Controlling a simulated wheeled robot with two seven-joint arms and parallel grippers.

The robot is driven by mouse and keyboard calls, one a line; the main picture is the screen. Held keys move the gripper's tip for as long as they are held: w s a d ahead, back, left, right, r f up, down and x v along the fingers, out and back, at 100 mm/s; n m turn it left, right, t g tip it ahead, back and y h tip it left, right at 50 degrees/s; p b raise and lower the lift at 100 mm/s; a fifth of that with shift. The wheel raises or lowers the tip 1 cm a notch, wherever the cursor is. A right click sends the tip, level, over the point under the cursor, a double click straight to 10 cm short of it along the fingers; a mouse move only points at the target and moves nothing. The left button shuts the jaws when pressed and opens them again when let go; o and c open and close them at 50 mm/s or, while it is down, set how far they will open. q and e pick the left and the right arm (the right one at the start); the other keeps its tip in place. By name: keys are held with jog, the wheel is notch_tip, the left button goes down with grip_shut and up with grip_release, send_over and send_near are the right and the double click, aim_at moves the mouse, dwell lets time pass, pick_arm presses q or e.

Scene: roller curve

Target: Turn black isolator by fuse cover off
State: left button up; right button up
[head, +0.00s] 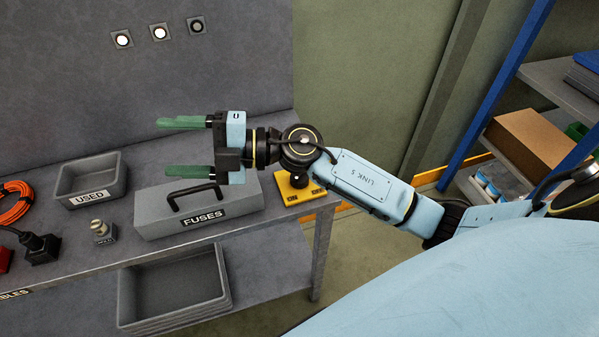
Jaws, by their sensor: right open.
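A grey fuse cover (160,215) labelled FUSES, with a black handle on top, lies on the bench. To its right, near the bench's right end, is a yellow plate (284,199) with small black labels. A black isolator knob (300,179) stands on it, partly hidden by my right arm; I cannot make out which way it points. My right gripper (165,148) is open and empty, its green fingers pointing left, above and behind the fuse cover and left of the isolator. My left gripper is not in view.
A grey USED tray (92,184), a small fuse-like part (102,231), a black plug (38,246) and an orange cable coil (13,203) lie on the left of the bench. An empty grey bin (172,290) sits below. Blue shelving (497,97) stands at right.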

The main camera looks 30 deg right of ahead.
notch_tip(320, 180, down, 6)
jog(key=d+n+g+h, duration=0.1)
jog(key=n+g+h, duration=0.3)
jog(key=g, duration=0.1)
jog(key=m+g+h, duration=0.2)
jog(key=g+h, duration=0.2)
jog(key=h, duration=1)
send_over(300, 177)
jog(key=w, duration=0.1)
notch_tip(300, 177, down, 5)
jog(key=f+p, duration=0.1)
jog(key=f, duration=1.2)
jog(key=shift+d, duration=0.2)
jog(key=c, duration=1)
